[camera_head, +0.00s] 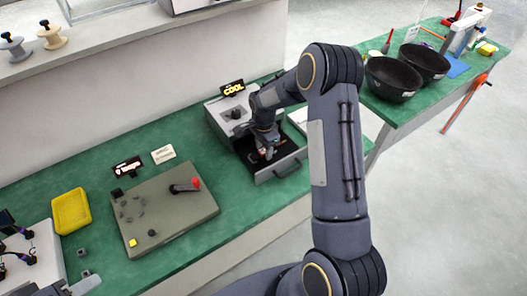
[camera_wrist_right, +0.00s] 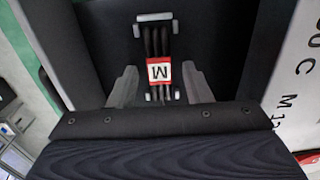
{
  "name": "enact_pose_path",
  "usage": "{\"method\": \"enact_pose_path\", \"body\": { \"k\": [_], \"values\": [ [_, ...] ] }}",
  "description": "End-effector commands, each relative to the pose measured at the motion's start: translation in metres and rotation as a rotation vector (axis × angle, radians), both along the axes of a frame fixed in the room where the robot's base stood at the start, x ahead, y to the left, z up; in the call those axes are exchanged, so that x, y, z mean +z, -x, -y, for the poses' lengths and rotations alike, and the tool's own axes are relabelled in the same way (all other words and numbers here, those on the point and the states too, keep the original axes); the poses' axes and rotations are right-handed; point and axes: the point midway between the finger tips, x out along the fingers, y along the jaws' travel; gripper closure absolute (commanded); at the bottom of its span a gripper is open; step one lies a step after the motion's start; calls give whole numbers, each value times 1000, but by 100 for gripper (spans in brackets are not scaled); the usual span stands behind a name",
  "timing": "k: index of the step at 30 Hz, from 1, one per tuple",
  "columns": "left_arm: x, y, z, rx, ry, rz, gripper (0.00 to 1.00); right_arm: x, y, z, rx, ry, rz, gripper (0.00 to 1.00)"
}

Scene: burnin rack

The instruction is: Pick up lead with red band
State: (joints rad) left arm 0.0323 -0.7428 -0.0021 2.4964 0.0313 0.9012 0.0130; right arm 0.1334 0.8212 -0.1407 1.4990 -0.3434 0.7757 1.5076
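The lead with red band (camera_wrist_right: 159,70) lies in the dark open drawer (camera_head: 277,173). My right gripper (camera_head: 267,152) reaches down into the drawer. In the right wrist view its two grey fingers (camera_wrist_right: 160,86) stand apart, one on each side of the lead, with visible gaps. In the head view the gripper largely hides the lead. A grey part at the lower left edge appears to be my left gripper (camera_head: 86,284); its fingers are not clear.
The drawer's walls are close around my right gripper. A "COOL" sign (camera_head: 233,88) stands behind it. On the green bench (camera_head: 110,165) are a grey panel with a red-tipped lever (camera_head: 165,222) and a yellow tray (camera_head: 71,211). Black bowls (camera_head: 392,80) stand on the right bench.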

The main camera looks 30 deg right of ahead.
Motion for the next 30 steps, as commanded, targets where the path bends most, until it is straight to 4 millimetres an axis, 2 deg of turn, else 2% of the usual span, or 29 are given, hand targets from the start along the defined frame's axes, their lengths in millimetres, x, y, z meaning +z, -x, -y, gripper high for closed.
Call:
{"method": "enact_pose_path", "body": {
  "k": [1, 10, 20, 23, 27, 30],
  "values": [
    [0, 0, 0, 0, 0, 0, 58, 0, 0, 0, 0, 0, 0, 62],
    [0, 0, 0, 0, 0, 0, 58, 0, 0, 0, 0, 0, 0, 100],
    [-1, 0, 0, 0, 0, 0, 58, 4, -1, 0, 0, 0, 1, 100],
    [-2, 0, 0, 0, 0, 0, 58, 12, -1, 0, 0, 1, 3, 100],
    [-6, 0, 0, 0, 0, 0, 58, 33, -1, 0, 0, 1, 6, 100],
    [-14, 0, 0, 0, 0, 0, 58, 52, 17, -3, 1, 1, 6, 100]
  ]
}}
